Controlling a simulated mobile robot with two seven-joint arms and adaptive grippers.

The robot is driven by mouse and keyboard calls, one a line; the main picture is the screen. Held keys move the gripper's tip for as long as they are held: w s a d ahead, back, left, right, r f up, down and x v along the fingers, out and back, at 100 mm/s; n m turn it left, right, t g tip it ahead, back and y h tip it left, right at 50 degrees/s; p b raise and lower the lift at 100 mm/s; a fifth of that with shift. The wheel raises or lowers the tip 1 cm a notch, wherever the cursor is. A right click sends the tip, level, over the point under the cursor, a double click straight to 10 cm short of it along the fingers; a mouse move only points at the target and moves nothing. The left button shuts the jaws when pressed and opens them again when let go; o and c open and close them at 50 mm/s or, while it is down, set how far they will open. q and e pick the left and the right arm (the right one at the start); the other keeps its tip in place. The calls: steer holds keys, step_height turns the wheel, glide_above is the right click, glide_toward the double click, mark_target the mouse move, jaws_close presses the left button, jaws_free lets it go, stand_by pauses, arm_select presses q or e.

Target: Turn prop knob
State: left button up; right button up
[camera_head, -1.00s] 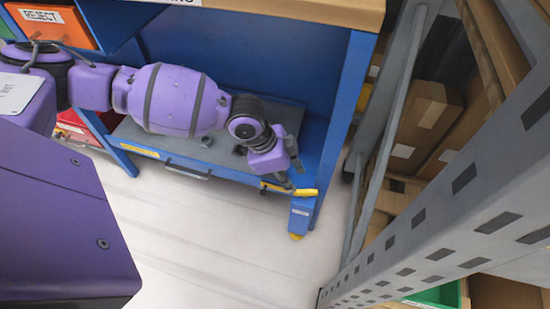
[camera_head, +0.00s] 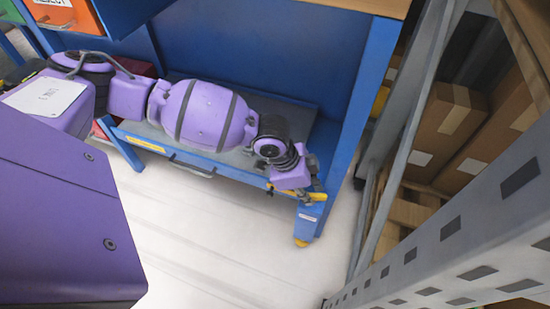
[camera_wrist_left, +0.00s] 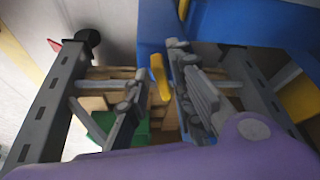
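A small yellow part (camera_head: 318,196), which looks like the prop knob, sits at the lower front right corner of the blue workbench, by its leg. In the left wrist view it is an upright yellow bar (camera_wrist_left: 160,77) beside a blue panel. My left gripper (camera_head: 304,194) is at this corner, overlapping the yellow part in the head view. In the left wrist view its fingers (camera_wrist_left: 155,92) are apart, with the yellow bar between them and nearer the right finger; I cannot tell whether they touch. My right gripper is not in view.
The blue workbench (camera_head: 345,130) has a grey lower shelf (camera_head: 213,150) beneath my left arm. A grey metal rack (camera_head: 420,110) with cardboard boxes (camera_head: 440,128) stands close on the right. White floor (camera_head: 220,240) is clear in front of the bench.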

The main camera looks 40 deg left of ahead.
arm_select(q)
steer(key=shift+w+r, duration=0.1)
jaws_close()
steer(key=shift+w+r+m+g+p, duration=0.15)
steer(key=shift+m+g+p, duration=0.15)
steer(key=shift+m+p, duration=0.3)
steer(key=shift+w+m+h, duration=0.1)
steer(key=shift+m+h, duration=0.2)
steer(key=shift+m, duration=0.4)
steer(key=m, duration=0.1)
steer(key=m+g, duration=0.1)
steer(key=m, duration=0.1)
steer(key=shift+w+a+f+g, duration=0.15)
steer(key=shift+w+f+g, duration=0.05)
steer(key=shift+g, duration=0.1)
steer(key=shift+m, duration=0.3)
